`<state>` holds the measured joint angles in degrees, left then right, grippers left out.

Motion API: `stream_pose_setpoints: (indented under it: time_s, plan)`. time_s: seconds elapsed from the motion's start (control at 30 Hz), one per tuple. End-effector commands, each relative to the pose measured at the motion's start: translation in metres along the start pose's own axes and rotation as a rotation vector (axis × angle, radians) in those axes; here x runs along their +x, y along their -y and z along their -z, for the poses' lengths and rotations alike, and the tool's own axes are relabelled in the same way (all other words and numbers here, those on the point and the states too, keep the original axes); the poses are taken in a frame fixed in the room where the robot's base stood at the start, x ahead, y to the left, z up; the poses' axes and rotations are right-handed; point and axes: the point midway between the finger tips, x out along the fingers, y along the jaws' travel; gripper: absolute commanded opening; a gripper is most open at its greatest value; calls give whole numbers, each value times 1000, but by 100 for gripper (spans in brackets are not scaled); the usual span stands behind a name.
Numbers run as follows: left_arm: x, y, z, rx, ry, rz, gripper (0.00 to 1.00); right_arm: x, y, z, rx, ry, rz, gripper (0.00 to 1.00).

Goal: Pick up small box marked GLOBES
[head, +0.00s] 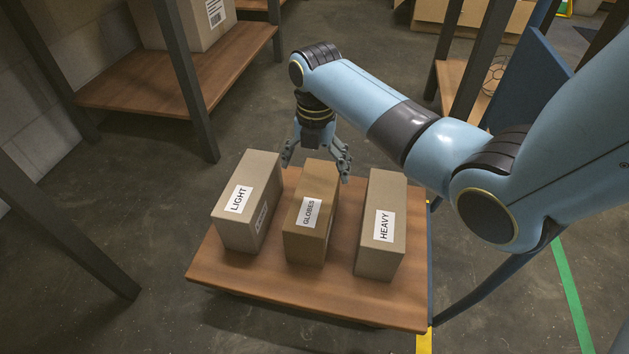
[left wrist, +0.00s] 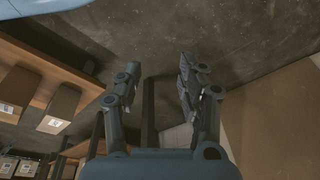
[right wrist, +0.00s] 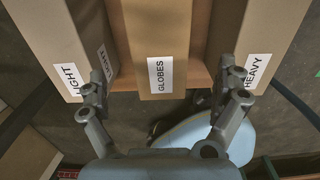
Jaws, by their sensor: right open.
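The small box marked GLOBES (head: 311,212) stands in the middle of a row of three on a wooden board. It also shows in the right wrist view (right wrist: 163,45), with its label facing up in the picture between my fingers. My right gripper (head: 316,166) is open and empty, at the far end of this box, with a finger toward each side. In the right wrist view my right gripper (right wrist: 167,83) has its fingers spread wider than the box. My left gripper (left wrist: 158,80) is open and empty, away from the boxes; it is not in the head view.
A box marked LIGHT (head: 246,201) stands left of GLOBES and a box marked HEAVY (head: 381,226) right of it, with narrow gaps between. The wooden board (head: 310,291) has bare room in front. Shelves (head: 180,82) with boxes stand behind.

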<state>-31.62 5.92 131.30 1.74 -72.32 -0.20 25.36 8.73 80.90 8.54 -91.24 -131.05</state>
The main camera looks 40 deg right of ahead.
Motion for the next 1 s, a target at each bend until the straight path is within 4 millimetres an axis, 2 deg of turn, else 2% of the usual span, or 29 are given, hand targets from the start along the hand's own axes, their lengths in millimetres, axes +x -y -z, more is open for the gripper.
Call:
stream_pose_setpoints:
  time_s: [0.13, 0.2, 0.3, 0.47, 0.8, 1.0]
  plan:
    - [-10, -5, 10, 1, -40, -13, 40, 32, 1, 1, -18, -9, 9, 100]
    - [-6, -7, 13, 0, -79, -15, 40, 43, 1, 1, -17, -8, 7, 100]
    - [-2, -8, 20, -1, -134, -15, 40, 53, 1, 1, -16, -7, 6, 100]
    - [1, -8, 24, -3, -179, -13, 40, 57, 0, 0, -16, -3, 2, 100]
    - [42, -8, 27, -6, -387, 0, 40, 82, 0, 2, -15, -5, 4, 100]
    - [57, -10, 25, -2, -523, 7, 40, 97, -1, 3, -15, -4, 3, 100]
